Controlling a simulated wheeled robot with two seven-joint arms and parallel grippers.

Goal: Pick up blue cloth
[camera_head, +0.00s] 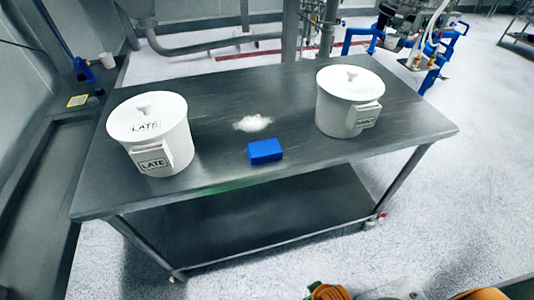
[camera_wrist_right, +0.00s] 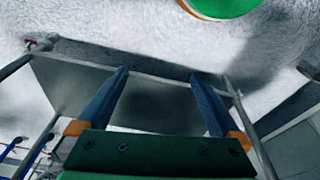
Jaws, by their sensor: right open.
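The blue cloth (camera_head: 265,151), a small folded block, lies on the metal table (camera_head: 215,172) near its front edge, between two white lidded buckets. A patch of white powder (camera_head: 253,123) is on the table just behind it. My right gripper (camera_wrist_right: 160,73) shows in the right wrist view with its two fingers spread apart and nothing between them. It is away from the cloth, which is not in that view. Orange and green parts of my arm show at the bottom right of the head view. My left gripper is not in view.
A white bucket labelled LATE (camera_head: 180,135) stands left of the cloth, and another white bucket (camera_head: 345,105) stands to the right. The table has a lower shelf (camera_head: 250,225). A side counter (camera_head: 60,165) runs along the left wall.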

